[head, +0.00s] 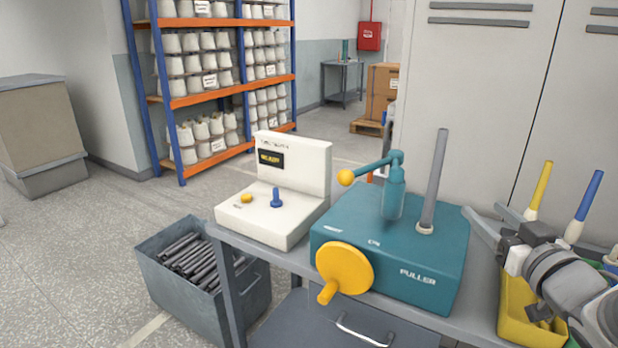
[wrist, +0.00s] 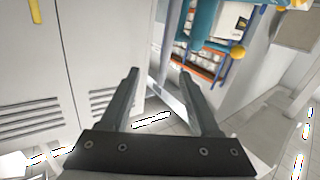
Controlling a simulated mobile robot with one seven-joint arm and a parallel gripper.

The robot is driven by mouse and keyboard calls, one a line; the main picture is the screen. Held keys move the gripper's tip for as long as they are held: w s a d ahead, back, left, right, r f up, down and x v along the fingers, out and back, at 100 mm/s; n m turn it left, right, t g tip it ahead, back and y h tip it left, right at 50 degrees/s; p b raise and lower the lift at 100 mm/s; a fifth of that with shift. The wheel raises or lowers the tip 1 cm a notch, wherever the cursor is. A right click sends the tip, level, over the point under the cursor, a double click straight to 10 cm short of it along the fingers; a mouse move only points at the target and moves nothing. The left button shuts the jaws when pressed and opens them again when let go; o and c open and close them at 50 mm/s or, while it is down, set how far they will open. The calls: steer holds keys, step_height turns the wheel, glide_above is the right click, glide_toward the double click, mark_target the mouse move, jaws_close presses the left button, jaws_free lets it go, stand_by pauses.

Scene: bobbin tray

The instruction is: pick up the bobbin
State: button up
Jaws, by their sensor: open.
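A tall, thin grey tube, which looks like the bobbin (head: 433,180), stands upright and slightly tilted in a pale collar on top of the teal puller machine (head: 450,250). My gripper (head: 484,210) comes in from the right in the head view, fingers pointing left towards the tube, with a gap between them and it. In the wrist view my gripper (wrist: 158,74) is open, its two dark fingers wide apart, and nothing is held. A pale upright strip shows between the fingers there; I cannot tell whether it is the tube.
The puller has a teal lever with a yellow knob (head: 346,177) and a yellow handwheel (head: 344,267). A white control box (head: 300,215) stands to its left. A yellow container (head: 516,305) and yellow and blue rods (head: 584,207) are at right. A grey bin (head: 190,300) holds dark rods.

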steer(key=a, duration=0.1)
steer(key=p, duration=0.9)
glide_toward(439, 173)
steer(key=shift+y, duration=0.3)
steer(key=w, duration=0.5)
steer(key=shift+w+a+f, duration=0.1)
steer(key=shift+a+f, duration=0.1)
steer(key=shift+f, duration=0.2)
steer(key=shift+w+r+b, duration=0.2)
steer(key=shift+w+b, duration=0.15)
steer(key=shift+w, duration=2.6)
jaws_close()
